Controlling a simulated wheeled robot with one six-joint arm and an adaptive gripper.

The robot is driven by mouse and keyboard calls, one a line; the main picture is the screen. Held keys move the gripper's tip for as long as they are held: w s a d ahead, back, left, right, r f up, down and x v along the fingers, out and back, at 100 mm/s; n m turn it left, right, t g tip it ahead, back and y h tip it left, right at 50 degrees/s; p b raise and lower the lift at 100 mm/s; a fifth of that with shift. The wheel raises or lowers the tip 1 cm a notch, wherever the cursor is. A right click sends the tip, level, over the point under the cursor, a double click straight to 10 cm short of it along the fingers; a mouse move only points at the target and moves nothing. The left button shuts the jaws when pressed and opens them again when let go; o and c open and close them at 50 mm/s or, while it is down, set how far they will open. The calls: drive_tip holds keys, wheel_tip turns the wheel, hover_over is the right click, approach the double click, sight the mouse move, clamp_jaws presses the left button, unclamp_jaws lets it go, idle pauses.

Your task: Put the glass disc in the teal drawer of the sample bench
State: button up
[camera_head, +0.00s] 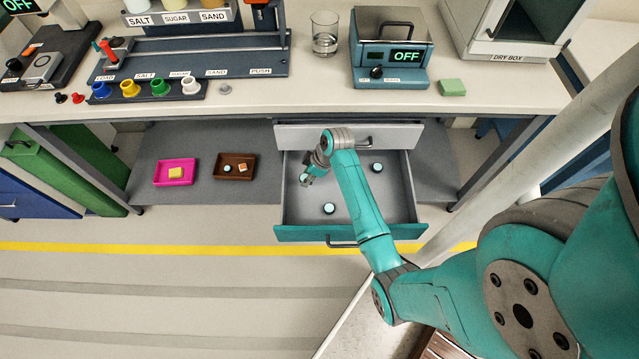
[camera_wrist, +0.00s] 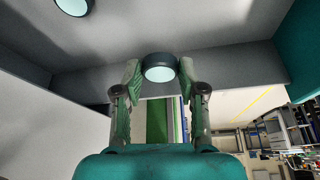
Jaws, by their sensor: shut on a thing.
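The teal-fronted drawer (camera_head: 290,233) of the sample bench is pulled open. My gripper (camera_head: 308,179) is over the left part of it, near its left wall. In the wrist view my gripper (camera_wrist: 158,78) is shut on a round glass disc (camera_wrist: 159,67) with a dark rim and pale face. The held disc is small in the head view (camera_head: 304,178); I cannot tell its height above the drawer floor. Two similar discs lie in the drawer, one near the front (camera_head: 329,208) and one at the back right (camera_head: 376,167). One shows in the wrist view (camera_wrist: 74,5).
Left of the drawer, a brown tray (camera_head: 246,177) holds a disc and a small block; a pink tray (camera_head: 163,182) holds a yellow block. A grey-fronted drawer (camera_head: 300,135) sits above the open one. The benchtop holds a beaker (camera_head: 324,35) and an instrument (camera_head: 391,50).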

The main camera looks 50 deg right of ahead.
sight(305, 189)
drive_tip(key=shift+f, duration=3.2)
drive_tip(key=shift+f, duration=0.1)
drive_tip(key=o, duration=0.9)
drive_tip(key=v, duration=1.2)
